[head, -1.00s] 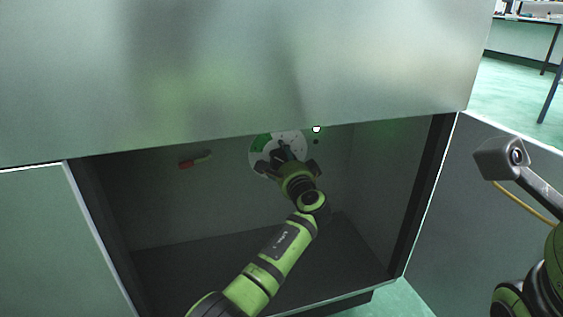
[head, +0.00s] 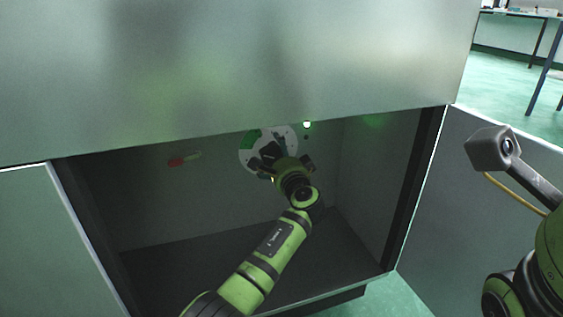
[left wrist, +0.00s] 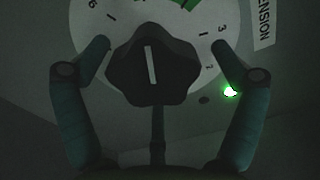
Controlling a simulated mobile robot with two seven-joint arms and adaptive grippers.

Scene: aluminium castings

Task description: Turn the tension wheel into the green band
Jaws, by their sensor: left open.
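The tension wheel is a black lobed knob (left wrist: 152,66) with a white pointer line, on a white numbered dial (left wrist: 108,28). In the left wrist view the line is almost upright, its upper end towards a "1" mark. The green band (left wrist: 187,3) is right of that, cut by the top edge. In the head view the dial (head: 246,158) and green band (head: 251,138) are on the cabinet's back wall; my arm partly hides the dial. My left gripper (head: 285,164) is open, fingers either side of the wheel with visible gaps. My right gripper is out of view.
A small lamp (left wrist: 230,92) glows green beside the dial, under a "TENSION" label (left wrist: 264,20). A red and pale piece (head: 184,159) is on the back wall, left. A large panel (head: 230,70) overhangs the opening. The cabinet floor (head: 220,250) looks clear.

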